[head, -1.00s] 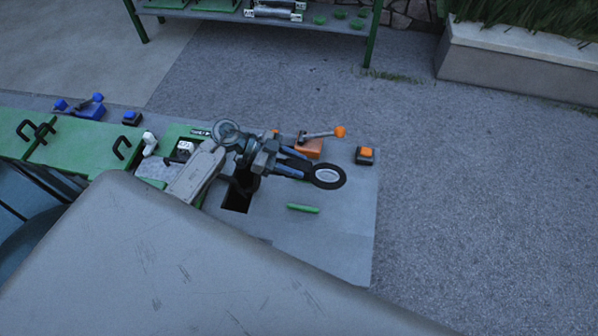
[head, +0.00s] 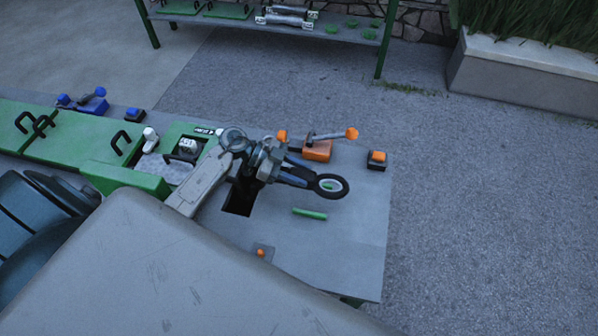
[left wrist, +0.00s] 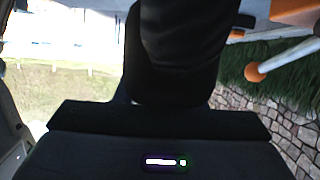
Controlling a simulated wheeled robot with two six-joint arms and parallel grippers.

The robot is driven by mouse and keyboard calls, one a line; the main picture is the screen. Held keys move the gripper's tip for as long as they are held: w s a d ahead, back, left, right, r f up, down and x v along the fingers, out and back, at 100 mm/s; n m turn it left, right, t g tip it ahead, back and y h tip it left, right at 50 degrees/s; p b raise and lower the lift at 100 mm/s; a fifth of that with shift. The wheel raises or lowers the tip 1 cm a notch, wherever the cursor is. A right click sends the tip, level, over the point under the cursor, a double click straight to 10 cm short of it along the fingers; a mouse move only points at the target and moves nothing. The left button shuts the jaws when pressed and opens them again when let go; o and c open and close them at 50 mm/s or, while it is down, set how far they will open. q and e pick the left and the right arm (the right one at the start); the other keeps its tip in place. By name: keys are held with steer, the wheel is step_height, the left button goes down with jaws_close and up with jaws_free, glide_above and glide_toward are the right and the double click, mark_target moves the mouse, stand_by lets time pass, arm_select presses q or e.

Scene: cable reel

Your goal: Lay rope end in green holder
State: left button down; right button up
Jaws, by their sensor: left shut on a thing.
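My left gripper (head: 306,178) is shut on the black rope end, above the grey table top (head: 345,245). The rope end finishes in a round black eye (head: 344,191) with a pale inner ring, just beyond the fingertips. A green bar (head: 310,213), seemingly part of the green holder, lies on the table in front of the eye. Another small green piece (head: 328,185) shows through the eye's opening. I cannot tell whether the eye touches it. In the left wrist view a thick dark shape (left wrist: 183,50) fills the upper middle. My right gripper is not seen.
An orange lever box (head: 317,151) and an orange button box (head: 377,160) stand behind the gripper. A dark rectangular opening (head: 240,198) is left of the green bar. A small orange-topped part (head: 261,253) sits near the front. The table's right side is clear.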

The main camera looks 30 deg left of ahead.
arm_select(q)
step_height(320, 180, down, 3)
steer(key=shift+f+b, duration=0.1)
steer(key=shift+b, duration=1.15)
steer(key=shift+f+b, duration=1.15)
steer(key=shift+f, duration=1.15)
steer(key=c, duration=0.9)
jaws_free()
steer(key=shift+o, duration=0.3)
steer(key=shift+f, duration=0.1)
